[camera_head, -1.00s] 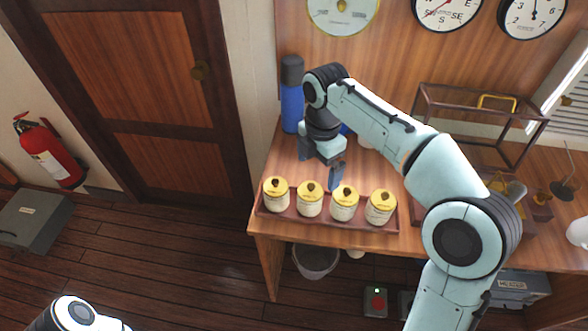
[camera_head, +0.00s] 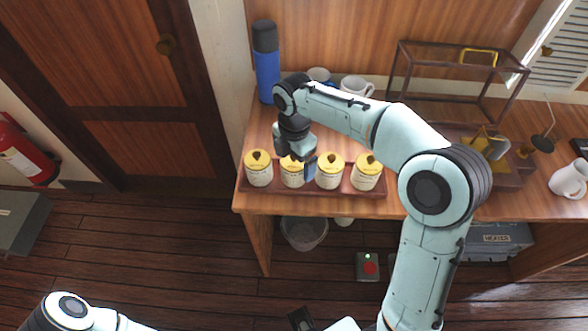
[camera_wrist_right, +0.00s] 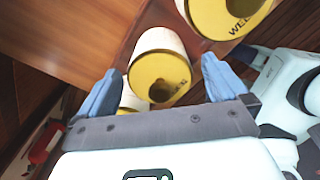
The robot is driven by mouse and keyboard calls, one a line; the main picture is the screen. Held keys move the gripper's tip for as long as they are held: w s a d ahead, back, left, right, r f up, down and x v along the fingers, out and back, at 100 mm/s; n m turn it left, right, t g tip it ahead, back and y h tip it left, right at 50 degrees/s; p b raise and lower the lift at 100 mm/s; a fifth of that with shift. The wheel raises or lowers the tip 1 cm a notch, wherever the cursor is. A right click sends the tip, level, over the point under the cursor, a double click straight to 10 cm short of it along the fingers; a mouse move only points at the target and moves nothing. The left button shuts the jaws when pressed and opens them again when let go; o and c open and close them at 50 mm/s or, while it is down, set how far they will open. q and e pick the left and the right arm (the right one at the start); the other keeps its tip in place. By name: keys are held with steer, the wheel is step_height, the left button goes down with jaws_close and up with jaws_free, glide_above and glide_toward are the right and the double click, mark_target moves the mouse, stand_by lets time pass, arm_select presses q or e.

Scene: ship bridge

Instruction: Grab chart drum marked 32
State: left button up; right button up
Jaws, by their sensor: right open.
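Several cream chart drums with yellow lids and dark knobs stand in a row in a reddish tray (camera_head: 313,192) on the wooden desk. My right gripper (camera_head: 297,167) is open, pointing down at the second drum from the left (camera_head: 291,180), which it partly hides. In the right wrist view this drum (camera_wrist_right: 160,68) shows between the blue fingertips of my right gripper (camera_wrist_right: 161,68), with a gap on each side. A neighbouring drum (camera_wrist_right: 225,15) shows "WEE" lettering on its lid. I cannot read the number 32 on any drum. A dark part at the bottom edge may be my left gripper (camera_head: 302,319).
A blue flask (camera_head: 266,62) and white mugs (camera_head: 356,86) stand behind the row. A glass-sided case (camera_head: 445,85) and a brass instrument (camera_head: 487,145) are at right. A bin (camera_head: 304,232) is below the desk's front edge.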

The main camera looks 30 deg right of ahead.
step_height(320, 180, down, 3)
steer(key=shift+r, duration=0.2)
steer(key=c, duration=1.2)
